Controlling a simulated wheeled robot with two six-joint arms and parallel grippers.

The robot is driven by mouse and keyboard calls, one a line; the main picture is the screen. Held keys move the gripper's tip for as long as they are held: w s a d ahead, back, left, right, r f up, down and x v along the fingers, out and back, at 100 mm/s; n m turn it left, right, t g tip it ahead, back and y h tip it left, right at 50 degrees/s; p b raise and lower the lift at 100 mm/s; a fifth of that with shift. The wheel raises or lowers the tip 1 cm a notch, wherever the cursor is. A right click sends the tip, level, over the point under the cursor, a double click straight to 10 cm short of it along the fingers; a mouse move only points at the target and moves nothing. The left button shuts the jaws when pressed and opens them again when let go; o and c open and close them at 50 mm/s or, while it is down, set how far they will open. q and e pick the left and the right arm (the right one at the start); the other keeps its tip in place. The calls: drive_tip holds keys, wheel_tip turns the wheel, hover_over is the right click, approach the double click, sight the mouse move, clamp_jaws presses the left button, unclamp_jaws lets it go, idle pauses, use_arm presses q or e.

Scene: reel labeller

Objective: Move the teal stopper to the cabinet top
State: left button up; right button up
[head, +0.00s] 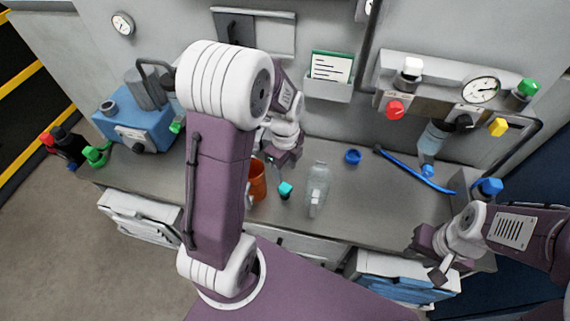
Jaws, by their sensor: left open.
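The teal stopper (285,190) is a small bright piece on the grey worktop (345,220), between an orange cup and a clear bottle. My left gripper (272,162) is open, with nothing seen in it. It is just behind the stopper in the picture and apart from it; its height above the worktop is hard to judge. My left arm's large links hide part of the worktop. My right gripper (438,265) is at the worktop's right front edge, far from the stopper; its finger gap is unclear. I cannot tell which surface is the cabinet top.
The orange cup (257,183) is partly hidden by my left arm. The clear bottle (317,186) stands right of the stopper. A blue ring (352,157) and blue wrench-like bar (415,172) lie further right. A blue machine (135,123) stands left.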

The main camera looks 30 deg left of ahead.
use_arm(q)
drive_tip(key=s+d+n, duration=0.2)
drive_tip(key=s+n, duration=0.2)
drive_tip(key=n, duration=0.6)
drive_tip(key=s+d+r+n+t, duration=0.1)
drive_tip(key=s+n, duration=0.3)
drive_tip(key=n, duration=0.6)
drive_tip(key=shift+s+d, duration=0.25)
drive_tip(key=shift+d, duration=0.35)
